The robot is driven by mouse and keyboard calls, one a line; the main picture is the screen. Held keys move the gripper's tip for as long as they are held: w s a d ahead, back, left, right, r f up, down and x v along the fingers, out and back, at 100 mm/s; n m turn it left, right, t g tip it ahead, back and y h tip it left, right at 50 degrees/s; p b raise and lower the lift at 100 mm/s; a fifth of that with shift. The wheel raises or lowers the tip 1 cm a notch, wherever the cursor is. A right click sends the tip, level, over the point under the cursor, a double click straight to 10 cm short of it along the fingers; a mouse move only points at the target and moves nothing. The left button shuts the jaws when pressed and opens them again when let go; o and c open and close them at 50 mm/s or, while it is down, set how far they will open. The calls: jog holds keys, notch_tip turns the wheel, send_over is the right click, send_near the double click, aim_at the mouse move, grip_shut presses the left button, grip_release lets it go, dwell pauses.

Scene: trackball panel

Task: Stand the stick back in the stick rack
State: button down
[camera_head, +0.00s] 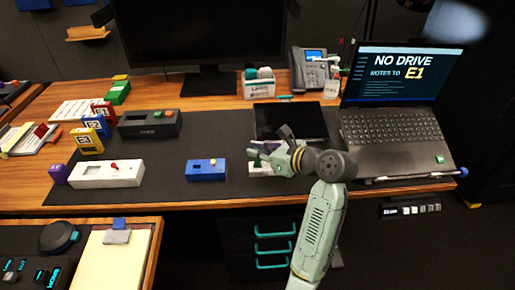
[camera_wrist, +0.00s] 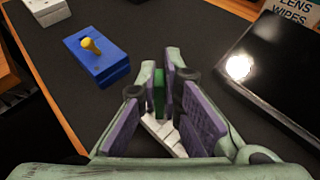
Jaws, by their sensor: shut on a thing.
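My gripper (camera_head: 257,154) is low over the front middle of the dark desk mat. In the wrist view its purple-padded fingers (camera_wrist: 170,92) are closed around a narrow green piece (camera_wrist: 159,94), which looks like the stick. A small bit of green also shows under the gripper in the head view (camera_head: 257,163). A white slotted block (camera_wrist: 163,133), which looks like the stick rack, lies below the fingers. The fingers hide most of it, and I cannot tell whether the stick is in a slot or above it.
A blue block with a yellow knob (camera_head: 206,170) stands to the left, and a white box with a red knob (camera_head: 107,174) farther left. A black flat panel (camera_head: 290,121) lies behind my gripper. An open laptop (camera_head: 410,138) is at the right. Bare mat lies between the blocks.

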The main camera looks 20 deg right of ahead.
jog(key=c, duration=1.8)
grip_release()
jog(key=shift+o, duration=0.2)
jog(key=shift+r+b, duration=0.1)
jog(key=shift+b, duration=0.2)
jog(key=v, duration=1.2)
jog(key=shift+r+b, duration=0.15)
jog(key=shift+b, duration=0.3)
